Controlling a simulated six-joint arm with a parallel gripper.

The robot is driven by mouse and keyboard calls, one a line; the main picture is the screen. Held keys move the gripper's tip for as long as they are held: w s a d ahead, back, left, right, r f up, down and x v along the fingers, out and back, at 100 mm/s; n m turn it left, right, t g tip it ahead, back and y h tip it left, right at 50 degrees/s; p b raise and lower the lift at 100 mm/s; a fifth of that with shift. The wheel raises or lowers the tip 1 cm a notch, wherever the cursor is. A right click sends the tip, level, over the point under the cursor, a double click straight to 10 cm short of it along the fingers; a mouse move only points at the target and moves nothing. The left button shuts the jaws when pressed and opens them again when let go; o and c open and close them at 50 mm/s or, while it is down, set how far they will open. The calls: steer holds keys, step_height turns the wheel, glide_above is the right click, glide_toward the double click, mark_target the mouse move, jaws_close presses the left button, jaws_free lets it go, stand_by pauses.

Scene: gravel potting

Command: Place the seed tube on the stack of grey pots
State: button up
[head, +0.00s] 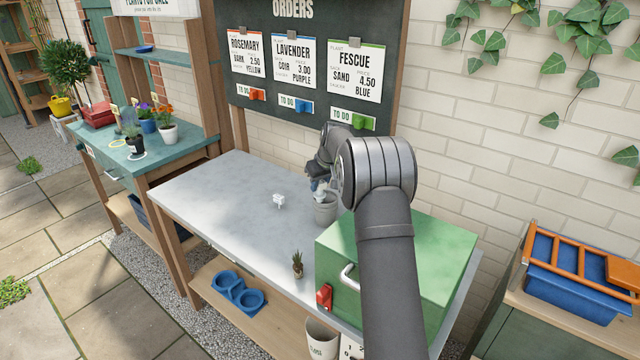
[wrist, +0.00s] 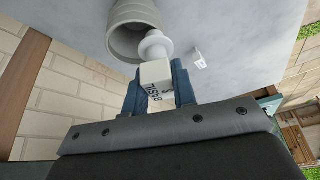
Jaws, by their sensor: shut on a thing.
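My gripper (wrist: 157,75) is shut on the white seed tube (wrist: 155,84), which has dark lettering on its side and a round pale end pointing away from me. In the head view my gripper (head: 318,187) is above the back of the grey bench, partly hidden by my arm, and the tube is too small to make out well. The stack of grey pots (head: 325,211) stands on the bench just below it. In the wrist view the stack (wrist: 128,14) shows its open rim, and the tube's round end overlaps that rim. I cannot tell whether they touch.
A small white label holder (head: 279,200) stands on the bench (head: 215,195) left of the pots. A green box (head: 400,265) with a handle stands to the right. The bench's left half is clear.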

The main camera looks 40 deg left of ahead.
steer(key=o, duration=1)
steer(key=shift+f, duration=0.1)
steer(key=v, duration=1.2)
steer(key=shift+w+r, duration=0.1)
steer(key=shift+r, duration=0.1)
steer(key=shift+f, duration=0.15)
steer(key=x, duration=1.1)
steer(key=shift+a+f, duration=0.15)
steer(key=shift+f, duration=0.1)
steer(key=shift+w+a+r, duration=0.1)
steer(key=shift+r, duration=1.75)
